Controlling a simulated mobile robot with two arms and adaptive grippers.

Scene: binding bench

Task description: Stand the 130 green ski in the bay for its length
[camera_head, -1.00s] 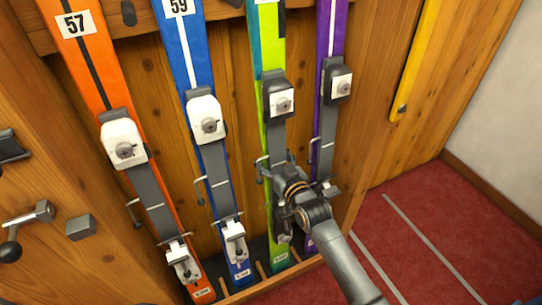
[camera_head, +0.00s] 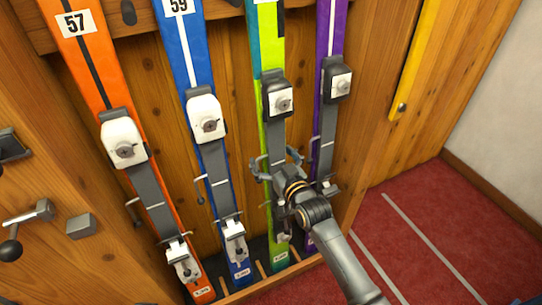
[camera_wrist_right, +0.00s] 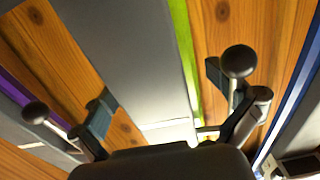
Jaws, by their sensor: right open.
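The green ski (camera_head: 270,50) stands upright in a rack bay between the blue and purple skis, its lower end down in the slotted base. It has a dark grey binding with a white plate, and a small tail label too small to read. My right gripper (camera_head: 277,161) is open at the lower part of this ski, below the binding. In the wrist view its fingers (camera_wrist_right: 158,92) are spread on either side of the ski's grey plate (camera_wrist_right: 125,50) and green edge (camera_wrist_right: 187,60), apart from both. My left gripper is not in view.
The orange ski (camera_head: 88,60), blue ski (camera_head: 190,60) and purple ski (camera_head: 326,120) stand in other bays. Hooked metal pegs stick out between bays. A yellow strip (camera_head: 415,60) is on the right panel. Red carpet (camera_head: 440,230) lies clear at right.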

